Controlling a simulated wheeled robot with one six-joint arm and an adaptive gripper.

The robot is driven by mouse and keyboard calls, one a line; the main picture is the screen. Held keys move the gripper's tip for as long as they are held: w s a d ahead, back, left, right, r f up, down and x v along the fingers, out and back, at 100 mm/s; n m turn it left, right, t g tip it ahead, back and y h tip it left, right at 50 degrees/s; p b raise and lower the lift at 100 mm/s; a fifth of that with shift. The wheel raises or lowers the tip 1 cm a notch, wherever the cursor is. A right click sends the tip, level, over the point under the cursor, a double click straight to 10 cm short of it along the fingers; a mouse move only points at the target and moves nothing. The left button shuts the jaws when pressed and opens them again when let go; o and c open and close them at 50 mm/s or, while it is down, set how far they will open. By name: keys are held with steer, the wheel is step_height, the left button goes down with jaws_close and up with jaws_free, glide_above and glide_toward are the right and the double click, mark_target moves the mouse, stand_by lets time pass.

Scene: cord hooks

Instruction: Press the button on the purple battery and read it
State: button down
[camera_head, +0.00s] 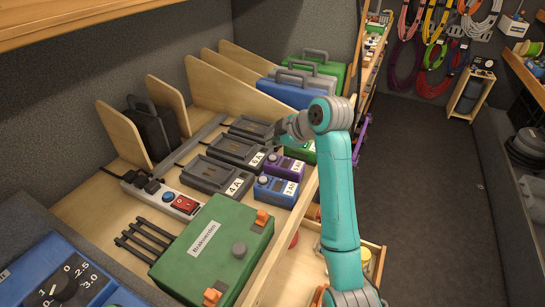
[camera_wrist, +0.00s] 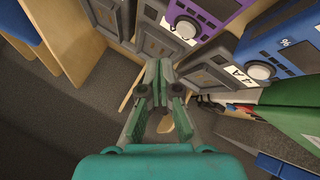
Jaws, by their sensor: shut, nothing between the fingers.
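The purple battery (camera_head: 287,166) sits near the front edge of the wooden shelf, between a blue battery (camera_head: 273,189) and a green battery (camera_head: 301,149). In the wrist view the purple battery (camera_wrist: 225,12) is at the top, cut off by the frame, with a round grey button (camera_wrist: 186,27) on it. My gripper (camera_head: 273,136) is shut and empty, just behind and above the purple battery. In the wrist view its fingertips (camera_wrist: 160,72) are together, below and left of that button and apart from it. I cannot make out a charge reading on the battery.
Dark chargers (camera_head: 218,174) stand behind the batteries. A green case (camera_head: 214,248), a power strip (camera_head: 165,197) and a black case (camera_head: 152,127) share the shelf. The blue battery (camera_wrist: 288,40) is right of the purple one in the wrist view. The aisle floor (camera_head: 430,190) is clear.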

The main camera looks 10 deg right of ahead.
mark_target(274, 158)
steer(key=shift+f, duration=1.1)
steer(key=shift+f, duration=0.15)
stand_by(0.6)
steer(key=shift+f, duration=0.3)
steer(key=shift+f, duration=0.35)
stand_by(0.7)
steer(key=shift+r, duration=0.8)
steer(key=shift+r, duration=0.1)
steer(key=shift+r, duration=2.4)
stand_by(0.7)
